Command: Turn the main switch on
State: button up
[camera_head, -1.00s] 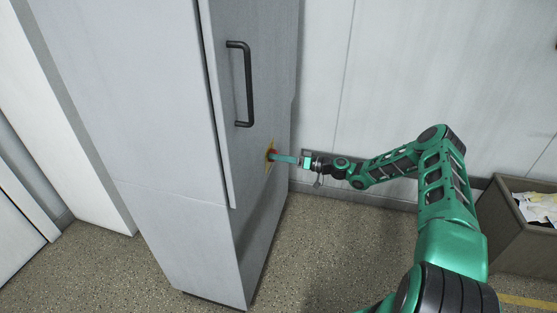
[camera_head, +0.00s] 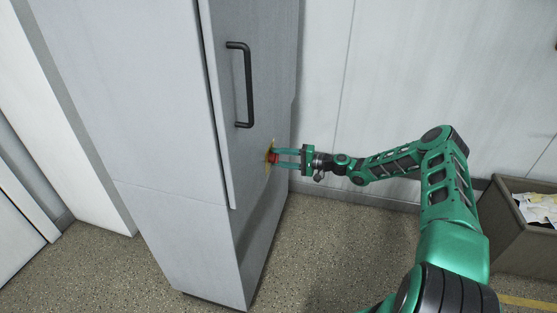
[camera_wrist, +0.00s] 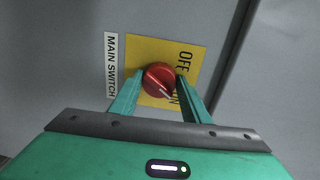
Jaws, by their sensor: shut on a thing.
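The main switch is a red round knob (camera_wrist: 159,79) on a yellow plate (camera_wrist: 150,48) in the wrist view. A white label (camera_wrist: 111,66) beside it reads "MAIN SWITCH". The plate carries the word OFF and, partly hidden by a finger, ON. The knob's pale pointer mark points to the lower right, towards ON. My gripper (camera_wrist: 161,84) has one green finger on each side of the knob and is shut on it. In the head view, the knob (camera_head: 273,157) is small, on the cabinet's right-hand face, between the fingertips of my gripper (camera_head: 278,157).
The tall grey cabinet (camera_head: 160,240) has a black door handle (camera_head: 248,85) above the switch. A pale wall (camera_head: 400,70) stands behind my arm. A bin (camera_head: 515,235) with papers is at the right. The speckled floor (camera_head: 340,250) in front is clear.

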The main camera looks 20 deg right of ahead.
jog(key=shift+w+d+f+m, duration=0.1)
jog(key=shift+d+m, duration=0.05)
jog(key=shift+m, duration=0.4)
jog(key=shift+w+d+m, duration=0.1)
jog(key=shift+d+m, duration=0.05)
jog(key=shift+m, duration=0.4)
jog(key=o, duration=1)
jog(key=shift+f, duration=0.1)
jog(key=shift+o, duration=0.2)
jog(key=shift+a, duration=0.15)
jog(key=shift+s, duration=0.1)
jog(key=v, duration=1)
jog(key=shift+d, duration=0.4)
jog(key=shift+s, duration=0.1)
